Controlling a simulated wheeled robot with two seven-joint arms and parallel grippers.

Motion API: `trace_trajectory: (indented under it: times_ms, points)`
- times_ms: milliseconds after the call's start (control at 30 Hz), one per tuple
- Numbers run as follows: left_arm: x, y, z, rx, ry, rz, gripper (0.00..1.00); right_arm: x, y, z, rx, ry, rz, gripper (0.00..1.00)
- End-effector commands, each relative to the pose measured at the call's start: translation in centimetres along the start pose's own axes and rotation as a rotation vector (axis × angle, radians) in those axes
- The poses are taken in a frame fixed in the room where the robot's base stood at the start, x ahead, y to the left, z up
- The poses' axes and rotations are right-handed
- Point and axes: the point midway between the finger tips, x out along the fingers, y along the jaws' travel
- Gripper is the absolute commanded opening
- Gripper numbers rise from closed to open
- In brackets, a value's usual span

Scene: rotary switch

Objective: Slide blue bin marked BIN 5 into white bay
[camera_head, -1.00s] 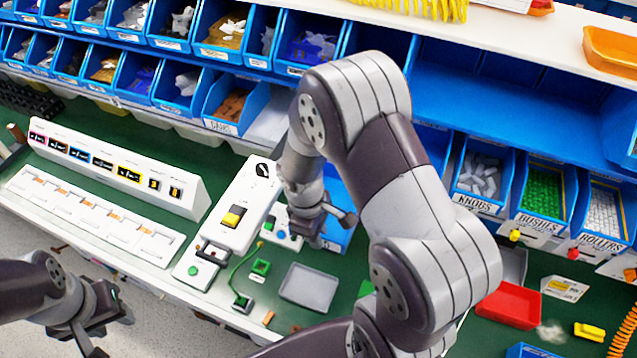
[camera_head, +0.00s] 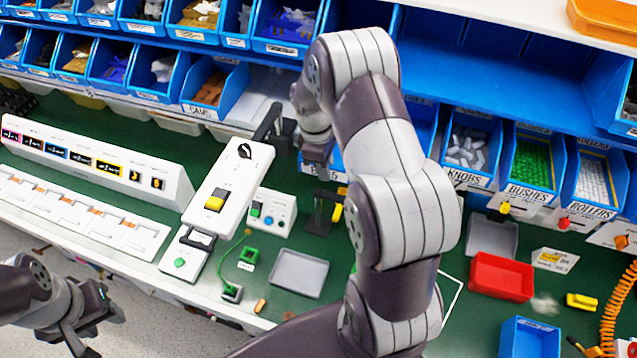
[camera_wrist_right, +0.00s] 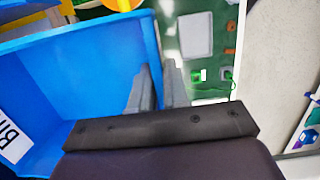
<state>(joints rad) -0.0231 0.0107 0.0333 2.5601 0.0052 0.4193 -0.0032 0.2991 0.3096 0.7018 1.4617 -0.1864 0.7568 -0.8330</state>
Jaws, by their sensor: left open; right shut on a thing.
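The blue bin (camera_wrist_right: 85,75) fills the left of the right wrist view, its white label partly cut off and reading "BIN". In the head view a small part of the bin (camera_head: 337,160) shows beside my right forearm, which hides most of it. My right gripper (camera_wrist_right: 158,85) is shut on the bin's wall. In the head view this gripper (camera_head: 288,132) is just in front of the lower shelf row. The white bay (camera_head: 255,98) is an empty slot right of the CAMS bin. My left gripper (camera_head: 90,318) is open and empty at lower left, off the bench's front edge.
The CAMS bin (camera_head: 210,85) borders the bay on the left. A white switch unit (camera_head: 220,195) and a small button box (camera_head: 272,218) stand below it. A grey tray (camera_head: 300,273) and a red tray (camera_head: 502,276) lie on the green bench.

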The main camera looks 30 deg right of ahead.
Motion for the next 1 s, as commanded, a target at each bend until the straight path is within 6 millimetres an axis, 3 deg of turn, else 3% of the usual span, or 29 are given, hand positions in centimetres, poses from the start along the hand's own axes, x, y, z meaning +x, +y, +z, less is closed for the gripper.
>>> trace_trajectory:
  times_ms: [600, 1000]
  points:
    - [1.0, 0.0, 0.1, 0.000, 0.000, 0.000, 0.40, 0.8, 9.4, -0.1, 0.002, 0.000, 0.000, 0.00]
    - [0.9, 0.0, 0.1, 0.000, 0.000, 0.000, 0.40, 1.2, 10.8, -0.2, 0.001, 0.000, 0.000, 0.00]
